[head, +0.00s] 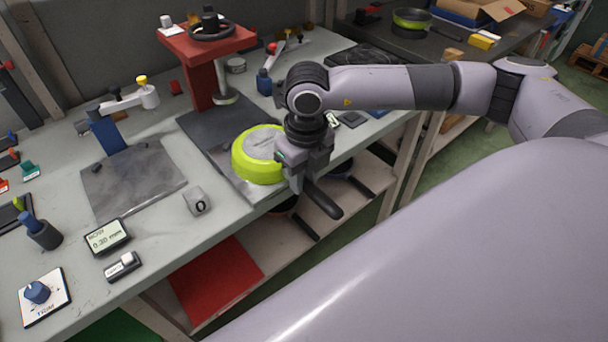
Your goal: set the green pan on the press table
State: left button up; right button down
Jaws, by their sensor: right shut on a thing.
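The green pan (243,160) is upside down, with its grey base facing up, near the front edge of the press table (230,229). My right gripper (297,182) is shut on the pan's dark handle (323,203), which points out past the table edge toward the lower right. The pan overlaps the dark plate (205,128) in front of the red press (207,62). I cannot tell whether its rim touches the surface or hangs slightly above. The gripper hides where the handle joins the pan. My left gripper is not in view.
A grey slab (132,180), a small block marked 0 (197,201) and a gauge display (107,237) lie left of the pan. Another pan (411,22) sits on the dark back-right table. A shelf with a red sheet (215,280) is below.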

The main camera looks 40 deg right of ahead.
jog(key=shift+s+f, duration=0.25)
jog(key=shift+f, duration=0.3)
jog(key=c, duration=0.8)
grip_release()
jog(key=shift+w, duration=0.1)
jog(key=shift+r+b, duration=0.4)
jog(key=shift+r, duration=3.25)
